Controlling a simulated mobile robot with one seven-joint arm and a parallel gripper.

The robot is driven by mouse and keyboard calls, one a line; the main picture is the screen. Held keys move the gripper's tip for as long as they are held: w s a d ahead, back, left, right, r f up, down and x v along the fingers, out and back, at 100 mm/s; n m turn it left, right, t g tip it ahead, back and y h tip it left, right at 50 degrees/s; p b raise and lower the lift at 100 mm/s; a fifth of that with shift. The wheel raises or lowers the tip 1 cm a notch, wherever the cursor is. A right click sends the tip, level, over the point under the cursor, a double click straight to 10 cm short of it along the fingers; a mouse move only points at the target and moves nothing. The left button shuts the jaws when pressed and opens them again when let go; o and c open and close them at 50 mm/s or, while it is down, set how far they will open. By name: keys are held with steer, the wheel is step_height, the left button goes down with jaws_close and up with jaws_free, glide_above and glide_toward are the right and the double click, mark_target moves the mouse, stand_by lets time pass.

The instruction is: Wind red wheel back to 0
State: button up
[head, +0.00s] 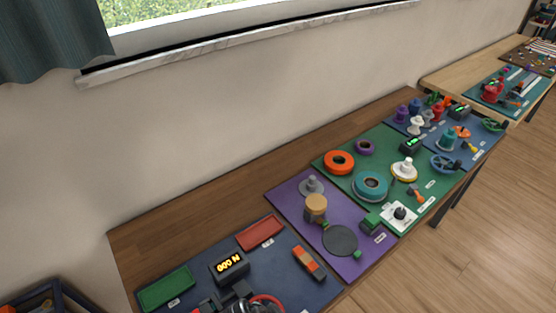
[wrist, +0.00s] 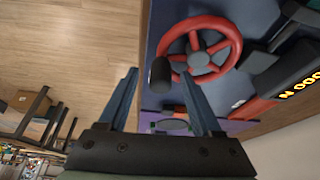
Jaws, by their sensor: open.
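The red wheel (wrist: 226,64) has a grey hub, red spokes and a dark handle knob (wrist: 161,73) at its rim. In the wrist view it lies beyond my gripper (wrist: 158,74), whose two blue-grey fingers are apart. The knob appears between the fingertips, nearer the right one; I cannot tell whether they touch. In the head view the wheel's red rim (head: 272,300) shows at the bottom edge, partly hidden by dark parts. A display (head: 229,266) behind the wheel shows yellow characters that look like "N 000"; it also shows in the wrist view (wrist: 296,88).
The wheel sits on a dark blue mat (head: 200,285) with a green tray (head: 167,288), a red tray (head: 260,232) and an orange-and-dark block (head: 308,262). A purple mat (head: 290,210) and a green mat (head: 325,167) hold other items to the right.

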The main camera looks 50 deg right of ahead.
jaws_close()
stand_by(0.5)
